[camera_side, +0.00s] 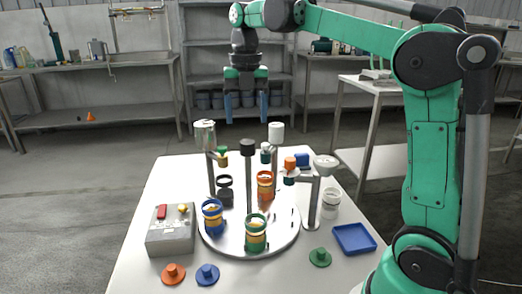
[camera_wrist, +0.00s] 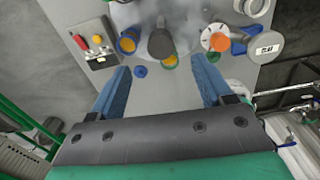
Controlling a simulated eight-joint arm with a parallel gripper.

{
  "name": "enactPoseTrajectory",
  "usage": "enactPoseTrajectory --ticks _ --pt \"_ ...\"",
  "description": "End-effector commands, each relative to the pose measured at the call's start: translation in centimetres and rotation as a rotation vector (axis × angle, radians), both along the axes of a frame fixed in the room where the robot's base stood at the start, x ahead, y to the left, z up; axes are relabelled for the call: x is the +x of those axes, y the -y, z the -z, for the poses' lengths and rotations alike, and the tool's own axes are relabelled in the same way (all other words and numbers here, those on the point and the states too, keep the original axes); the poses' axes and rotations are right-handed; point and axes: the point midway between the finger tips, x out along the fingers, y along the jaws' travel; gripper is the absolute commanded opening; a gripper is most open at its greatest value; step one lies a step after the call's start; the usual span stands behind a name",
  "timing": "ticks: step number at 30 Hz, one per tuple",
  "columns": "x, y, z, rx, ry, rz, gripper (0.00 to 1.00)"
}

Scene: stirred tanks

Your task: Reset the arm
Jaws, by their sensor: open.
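My gripper (camera_side: 246,108) is open and empty, held upright high above the far part of the white table (camera_side: 137,262). Its two blue fingers point down and stand well apart in the wrist view (camera_wrist: 160,88). Below it, a round metal plate (camera_side: 281,236) carries several jars: a blue one (camera_side: 212,220), a green one (camera_side: 255,236), an orange one (camera_side: 265,186) and a black one (camera_side: 225,193). A dark-capped post (camera_side: 247,150) rises at the plate's middle. The gripper touches none of these.
A grey control box (camera_side: 171,238) with a red switch stands at left. Orange (camera_side: 173,273), blue (camera_side: 207,274) and green (camera_side: 320,257) lids and a blue tray (camera_side: 354,238) lie near the front. Metal stands (camera_side: 312,200) rise around the plate. The air around the gripper is free.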

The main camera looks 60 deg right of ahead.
Motion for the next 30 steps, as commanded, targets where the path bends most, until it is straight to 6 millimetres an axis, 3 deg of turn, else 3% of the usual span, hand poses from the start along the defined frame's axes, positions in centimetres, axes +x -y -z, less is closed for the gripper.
enactPoseTrajectory --ticks 5,14,21,25,30 --pt "-0.6 -1.3 0.6 -0.007 0.066 0.241 0.72" --pt "-3.6 -5.6 4.2 0.148 0.301 1.139 0.72" --pt "-6.4 -8.2 8.3 0.458 0.372 1.810 0.72" --pt "-7.4 -9.1 10.0 0.610 0.350 2.049 0.72" --pt "-7.9 -9.5 10.9 0.706 0.320 2.191 0.72"
